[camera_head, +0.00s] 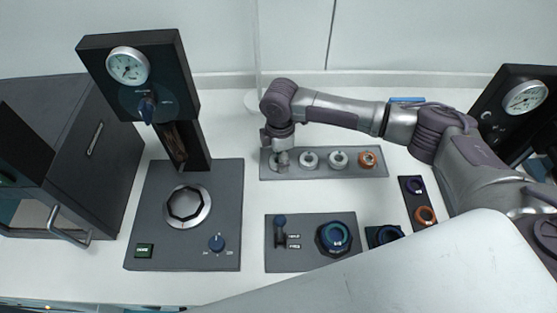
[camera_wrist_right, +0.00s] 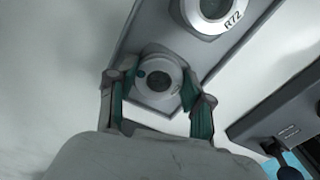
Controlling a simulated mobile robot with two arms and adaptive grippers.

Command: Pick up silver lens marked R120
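A grey holder plate (camera_head: 325,174) carries a row of several round lenses. My right gripper (camera_head: 281,157) points down over the leftmost silver lens, which it largely covers in the head view. In the right wrist view this silver lens (camera_wrist_right: 158,83) lies between the two green-padded fingers of my right gripper (camera_wrist_right: 157,92). The fingers stand apart astride it, with a narrow gap on the left side. Its marking is not readable. The neighbouring silver lens marked R72 (camera_wrist_right: 212,8) is at the top. My left gripper is not in view.
Two silver lenses (camera_head: 309,160) (camera_head: 339,159) and an orange-ringed one (camera_head: 368,159) share the plate. A dark press-like device with a gauge (camera_head: 128,66) stands left. A control panel with a blue knob (camera_head: 335,237) lies in front.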

